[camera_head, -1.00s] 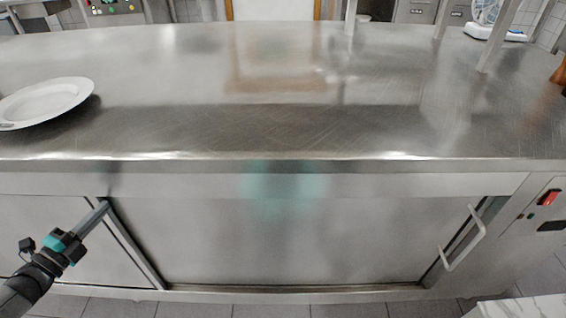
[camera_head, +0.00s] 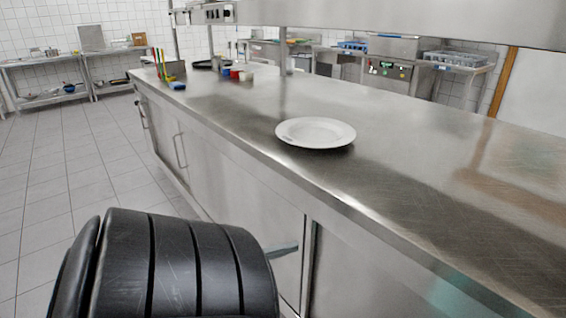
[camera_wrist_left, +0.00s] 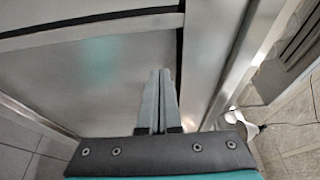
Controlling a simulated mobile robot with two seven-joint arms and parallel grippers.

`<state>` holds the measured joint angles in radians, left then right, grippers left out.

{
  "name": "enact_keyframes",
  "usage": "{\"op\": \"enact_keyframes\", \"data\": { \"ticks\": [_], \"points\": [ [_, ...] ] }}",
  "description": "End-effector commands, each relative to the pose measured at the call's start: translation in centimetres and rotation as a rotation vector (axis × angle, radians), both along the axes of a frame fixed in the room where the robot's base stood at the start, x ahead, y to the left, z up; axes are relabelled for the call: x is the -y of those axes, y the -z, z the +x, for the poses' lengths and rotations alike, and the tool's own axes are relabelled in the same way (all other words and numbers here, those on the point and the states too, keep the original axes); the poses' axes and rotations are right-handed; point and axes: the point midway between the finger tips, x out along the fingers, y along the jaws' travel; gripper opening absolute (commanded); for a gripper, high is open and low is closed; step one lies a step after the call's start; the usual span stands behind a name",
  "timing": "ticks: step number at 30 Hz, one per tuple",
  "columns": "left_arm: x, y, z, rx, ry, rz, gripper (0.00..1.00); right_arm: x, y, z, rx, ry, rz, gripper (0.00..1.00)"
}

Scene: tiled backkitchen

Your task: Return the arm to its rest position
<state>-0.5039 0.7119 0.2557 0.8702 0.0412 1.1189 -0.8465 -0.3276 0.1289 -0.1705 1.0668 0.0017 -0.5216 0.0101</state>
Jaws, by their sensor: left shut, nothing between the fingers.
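My left arm (camera_head: 165,265) comes in at the lower left of the head view, its black ribbed part large and close. The left gripper (camera_head: 290,247) shows only as a grey finger end past the arm, in front of the counter's lower panels; the arm hides the rest. In the left wrist view the two grey fingers (camera_wrist_left: 159,75) lie together, shut and empty, pointing toward a metal panel. My right gripper is in neither current view.
A steel counter (camera_head: 420,170) runs across the head view, with a white plate (camera_head: 316,132) near its edge. Cups (camera_head: 236,73) and colored utensils (camera_head: 162,66) stand at its far end. Tiled floor (camera_head: 75,185) is clear at left.

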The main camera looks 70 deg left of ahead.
Motion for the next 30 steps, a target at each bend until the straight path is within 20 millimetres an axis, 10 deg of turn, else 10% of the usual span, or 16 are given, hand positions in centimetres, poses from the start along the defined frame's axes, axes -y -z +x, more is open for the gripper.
{"op": "enact_keyframes", "data": {
  "ticks": [16,23,30],
  "points": [
    [0.2,2.0,-1.6,-0.051,-0.04,-0.06,0.0,0.2,0.1,-0.4,0.001,-0.001,-0.002,0.39],
    [4.1,13.7,-3.8,-0.358,-0.292,-0.425,0.0,1.2,0.5,-1.8,-0.006,-0.001,-0.011,0.39],
    [14.4,25.9,-8.7,-0.741,-0.615,-0.822,0.0,2.2,0.8,-3.6,-0.011,-0.001,-0.019,0.39]
  ]
}}
